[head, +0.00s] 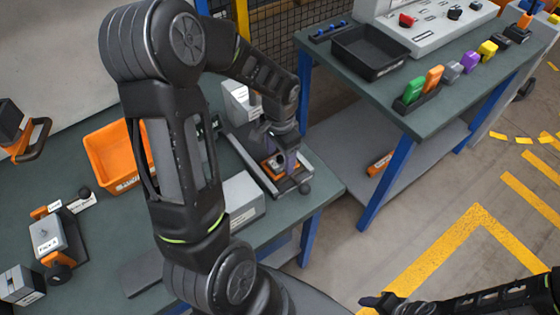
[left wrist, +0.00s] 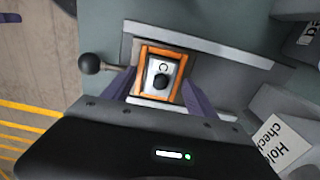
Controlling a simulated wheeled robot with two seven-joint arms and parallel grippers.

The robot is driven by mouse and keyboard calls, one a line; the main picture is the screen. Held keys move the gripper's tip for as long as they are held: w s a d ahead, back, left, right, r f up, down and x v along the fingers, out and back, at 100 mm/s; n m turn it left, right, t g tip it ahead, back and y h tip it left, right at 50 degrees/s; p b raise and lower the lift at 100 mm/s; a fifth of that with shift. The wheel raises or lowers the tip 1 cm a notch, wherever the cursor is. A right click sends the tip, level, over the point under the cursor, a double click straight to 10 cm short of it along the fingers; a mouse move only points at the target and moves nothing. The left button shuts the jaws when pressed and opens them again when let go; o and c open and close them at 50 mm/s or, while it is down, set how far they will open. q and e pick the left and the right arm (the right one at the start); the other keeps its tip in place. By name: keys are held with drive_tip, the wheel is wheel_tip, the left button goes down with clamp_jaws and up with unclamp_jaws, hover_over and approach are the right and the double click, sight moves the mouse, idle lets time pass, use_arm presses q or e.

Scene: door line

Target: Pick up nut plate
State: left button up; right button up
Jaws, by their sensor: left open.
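The nut plate (left wrist: 152,67) looks like a small grey block with a dark round hole. It sits inside an orange frame (left wrist: 181,59) in a grey fixture (left wrist: 210,60) with a ball-ended lever. My left gripper (left wrist: 158,90) is open, with its purple fingers on either side of the orange frame; I cannot tell whether they touch it. In the head view my left gripper (head: 282,163) points down over the fixture (head: 255,165) at the bench's right end and hides most of the plate. My right gripper (head: 382,302) shows only partly at the bottom right, and its jaws are unclear.
An orange bin (head: 112,160) and a grey device with an orange base (head: 47,235) stand on the bench. A second table (head: 440,110) holds a black tray (head: 370,52), coloured blocks and a control panel. A labelled box (left wrist: 283,140) is near the fixture.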

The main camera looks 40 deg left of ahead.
use_arm(q)
clamp_jaws()
idle(0.6)
